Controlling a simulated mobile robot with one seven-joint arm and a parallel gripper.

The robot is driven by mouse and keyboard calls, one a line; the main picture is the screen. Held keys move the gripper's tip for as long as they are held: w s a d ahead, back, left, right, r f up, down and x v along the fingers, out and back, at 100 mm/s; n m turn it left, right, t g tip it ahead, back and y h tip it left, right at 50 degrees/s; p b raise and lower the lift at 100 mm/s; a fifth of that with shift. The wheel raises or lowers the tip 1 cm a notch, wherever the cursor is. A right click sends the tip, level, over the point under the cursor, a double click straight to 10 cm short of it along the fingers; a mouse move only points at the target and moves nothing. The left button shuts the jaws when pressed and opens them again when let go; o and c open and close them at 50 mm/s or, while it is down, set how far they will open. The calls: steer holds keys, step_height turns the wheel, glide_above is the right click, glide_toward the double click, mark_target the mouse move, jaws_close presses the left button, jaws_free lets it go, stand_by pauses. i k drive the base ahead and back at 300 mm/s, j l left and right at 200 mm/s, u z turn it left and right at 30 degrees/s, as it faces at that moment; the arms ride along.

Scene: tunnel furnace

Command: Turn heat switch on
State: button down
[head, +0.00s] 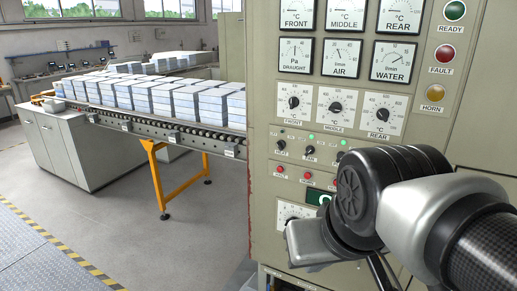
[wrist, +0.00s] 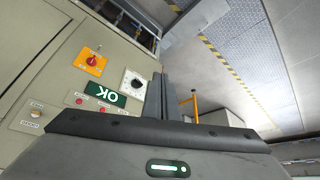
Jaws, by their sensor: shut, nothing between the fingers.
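The heat switch (head: 280,146) is a small black knob on the cream control panel (head: 262,85), left of the fan switch (head: 309,150) in the head view. Its exact setting is too small to tell. I cannot make it out in the wrist view. My gripper (wrist: 160,97) shows as dark fingers in the wrist view, shut and empty, beside the panel face. In the head view my arm's end is in front of the panel's lower part, right of and below the heat switch and apart from it; the fingertips are not clearly visible there.
Red lamps (head: 280,169) sit under the switches. A green OK sign (wrist: 104,93), a white dial (wrist: 133,83) and an orange plate with a red knob (wrist: 91,61) are near my fingers. A conveyor with stacked blocks (head: 165,97) stands left; the floor before it is clear.

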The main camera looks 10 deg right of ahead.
mark_target(281, 144)
steer(key=i+l+u, duration=0.1)
steer(key=u, duration=0.25)
steer(key=i+l+u, duration=0.15)
steer(key=u, duration=0.25)
steer(key=i+l+u, duration=0.15)
steer(key=u, duration=0.2)
